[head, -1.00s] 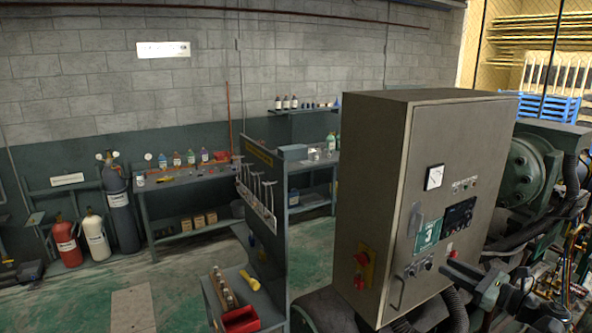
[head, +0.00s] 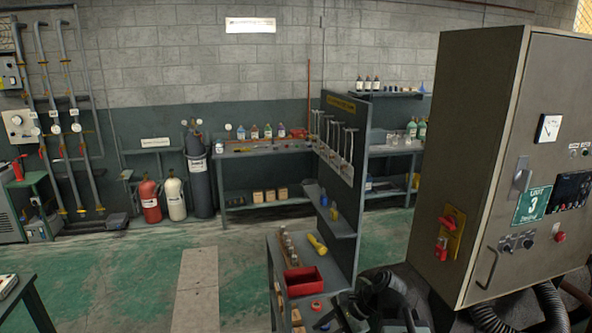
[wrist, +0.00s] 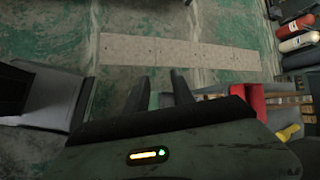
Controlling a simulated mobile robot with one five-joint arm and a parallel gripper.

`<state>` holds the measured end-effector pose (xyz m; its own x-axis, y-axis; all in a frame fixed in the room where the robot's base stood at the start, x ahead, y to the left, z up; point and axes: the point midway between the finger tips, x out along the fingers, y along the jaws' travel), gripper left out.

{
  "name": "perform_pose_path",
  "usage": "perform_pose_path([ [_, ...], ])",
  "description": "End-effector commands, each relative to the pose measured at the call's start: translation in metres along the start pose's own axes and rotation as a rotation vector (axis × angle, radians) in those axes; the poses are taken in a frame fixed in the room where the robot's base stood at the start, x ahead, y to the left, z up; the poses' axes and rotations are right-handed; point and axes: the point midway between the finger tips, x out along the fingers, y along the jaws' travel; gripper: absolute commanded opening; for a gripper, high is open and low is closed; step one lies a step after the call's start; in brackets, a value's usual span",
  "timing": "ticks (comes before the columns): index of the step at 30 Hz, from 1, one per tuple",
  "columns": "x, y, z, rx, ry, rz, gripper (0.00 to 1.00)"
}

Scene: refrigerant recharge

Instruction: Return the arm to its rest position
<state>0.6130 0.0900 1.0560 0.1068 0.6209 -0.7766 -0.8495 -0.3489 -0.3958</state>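My arm shows dark at the bottom of the head view (head: 382,300), low in front of the control cabinet and beside the tool cart. In the wrist view my gripper (wrist: 162,86) has its two dark fingers apart, with green floor between them and nothing held. The fingers point out over the floor and the pale floor strip (wrist: 180,55). A small status light glows yellow and green on my wrist housing. Most of the arm is out of view, so its full pose cannot be told.
The grey control cabinet marked 3 (head: 480,170) stands close at right. A cart with a red bin (head: 304,281) and a yellow flashlight (head: 317,243) is close to the arm. Gas cylinders (head: 174,197) stand by the back wall. The floor at centre left is open.

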Motion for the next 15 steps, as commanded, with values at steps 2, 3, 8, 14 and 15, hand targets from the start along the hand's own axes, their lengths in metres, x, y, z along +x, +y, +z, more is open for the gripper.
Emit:
perform_pose_path([
  [2, 0.04, 0.028, -0.004, -0.213, 0.084, 0.139, 0.3],
  [3, 0.046, 0.039, -0.009, -0.318, 0.128, 0.208, 0.3],
  [8, 0.022, 0.076, -0.051, -0.672, 0.268, 0.472, 0.3],
  [14, 0.0, 0.093, -0.077, -0.964, 0.272, 0.664, 0.3],
  [15, -0.001, 0.093, -0.078, -0.994, 0.261, 0.668, 0.3],
])
